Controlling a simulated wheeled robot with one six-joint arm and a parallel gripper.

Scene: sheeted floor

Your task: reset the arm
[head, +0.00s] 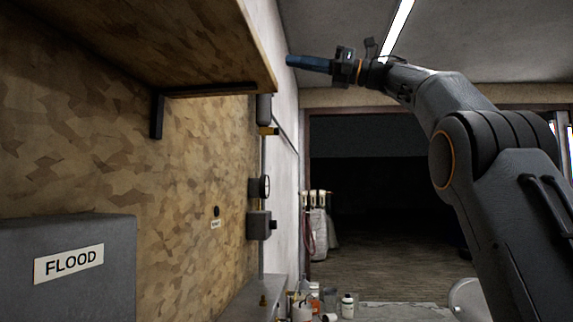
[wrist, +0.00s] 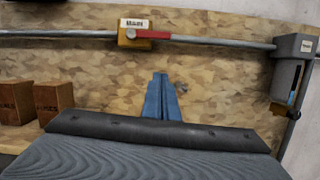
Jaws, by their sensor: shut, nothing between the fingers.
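My arm rises from the right side of the head view and bends left at its top. My gripper (head: 291,61) points left there, high up, near the right end of the wooden shelf. Its blue fingers are together with nothing between them. In the wrist view the blue fingers (wrist: 161,78) show side by side against the patterned board, behind a dark grey edge of my own body. The gripper looks clear of the shelf, though the exact gap cannot be told.
A wooden shelf (head: 150,45) juts out above a grey box labelled FLOOD (head: 69,265). A pipe (wrist: 215,39) carries a red-handled valve (wrist: 146,34) and meets a grey box (wrist: 293,68). Brown blocks (wrist: 42,98) stand left. Bottles (head: 347,306) stand low. A dark doorway (head: 385,190) lies beyond.

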